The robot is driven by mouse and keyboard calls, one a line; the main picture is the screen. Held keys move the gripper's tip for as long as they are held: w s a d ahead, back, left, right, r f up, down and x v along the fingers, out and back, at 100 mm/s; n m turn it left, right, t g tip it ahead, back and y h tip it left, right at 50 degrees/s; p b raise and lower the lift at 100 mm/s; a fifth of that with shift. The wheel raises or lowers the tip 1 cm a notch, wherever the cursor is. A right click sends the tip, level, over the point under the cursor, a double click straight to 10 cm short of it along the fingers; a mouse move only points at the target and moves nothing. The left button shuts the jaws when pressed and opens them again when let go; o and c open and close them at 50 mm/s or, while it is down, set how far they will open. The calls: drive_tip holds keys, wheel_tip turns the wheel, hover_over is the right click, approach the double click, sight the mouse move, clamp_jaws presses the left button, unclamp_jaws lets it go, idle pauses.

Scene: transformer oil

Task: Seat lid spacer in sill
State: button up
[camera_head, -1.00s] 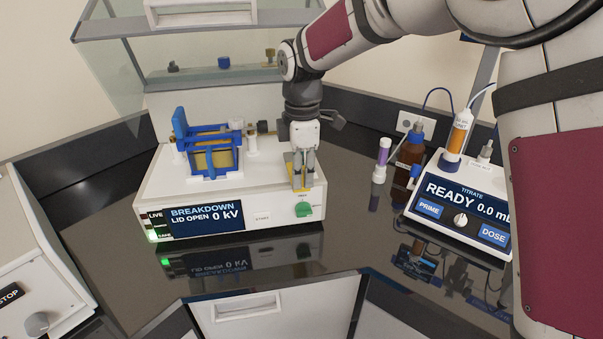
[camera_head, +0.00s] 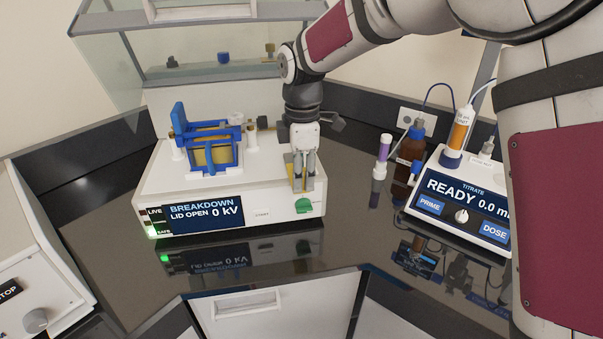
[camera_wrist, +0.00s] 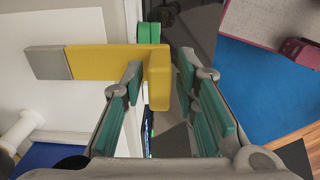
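The lid spacer appears to be the yellow piece with a grey end block, lying at the right end of the breakdown tester. In the wrist view its yellow bar (camera_wrist: 103,62) runs left to right and ends in a raised yellow end plate (camera_wrist: 158,82). My gripper (camera_head: 303,188) points down over it. In the wrist view my gripper's teal-padded fingers (camera_wrist: 160,72) stand on either side of the end plate, with a gap visible on both sides. The blue-framed cell (camera_head: 212,155) has its blue lid (camera_head: 179,122) raised. I cannot clearly pick out the sill.
The breakdown tester (camera_head: 262,190) reads "LID OPEN 0 kV" and has a green knob (camera_head: 303,205) below my gripper. The dark counter in front is clear.

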idle(0.3)
wheel_tip(320, 180, up, 12)
drive_tip(key=shift+s, duration=0.15)
idle(0.4)
drive_tip(key=s+d+r+m+t, duration=0.1)
drive_tip(key=s+d+r+m, duration=0.2)
drive_tip(key=s+d+m, duration=0.3)
drive_tip(key=s+d+r+m+t, duration=0.2)
drive_tip(key=s+d+m, duration=0.2)
drive_tip(key=s+d, duration=0.4)
drive_tip(key=s+d+f+m+t, duration=0.1)
drive_tip(key=s+d+f+m, duration=0.2)
drive_tip(key=s, duration=0.4)
drive_tip(key=s+d+f+m, duration=0.3)
drive_tip(key=s+d+m, duration=0.1)
drive_tip(key=s+m, duration=0.3)
drive_tip(key=shift+s+d+m+t, duration=0.2)
drive_tip(key=shift+d+m+t, duration=0.15)
drive_tip(key=shift+m+t, duration=0.05)
drive_tip(key=shift+c, duration=0.3)
